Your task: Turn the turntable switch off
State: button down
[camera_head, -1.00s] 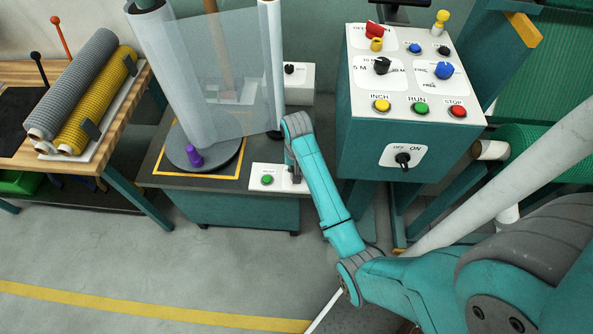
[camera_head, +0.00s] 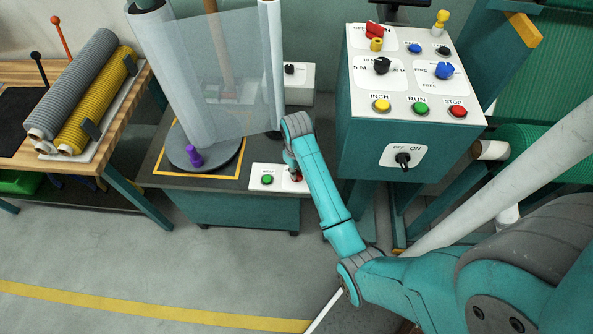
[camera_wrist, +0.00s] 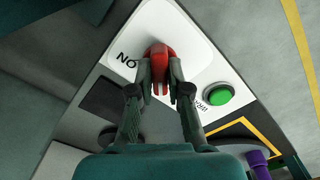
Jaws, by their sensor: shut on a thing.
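The turntable switch is a red knob (camera_wrist: 160,51) on a white panel beside a round green button (camera_wrist: 216,95). A label reading ON, upside down in the wrist view, stands to the left of the knob. My gripper (camera_wrist: 160,72) is shut on the red knob, one finger on each side. In the head view a bit of the red knob (camera_head: 297,177) shows beside my gripper (camera_head: 291,170), which hides most of it. The panel (camera_head: 279,187) is at the front right corner of the turntable base. The turntable's round grey plate (camera_head: 222,157) carries a purple knob (camera_head: 194,155).
A green control box (camera_head: 403,122) with several buttons and its own OFF/ON knob stands just right of my arm. A clear film stretches from a tall roll (camera_head: 177,75) over the turntable. A wooden bench (camera_head: 100,150) with mesh rolls is at left. The floor in front is clear.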

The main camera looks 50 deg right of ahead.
dwell(0.4)
jog(key=c, duration=1.1)
grip_release()
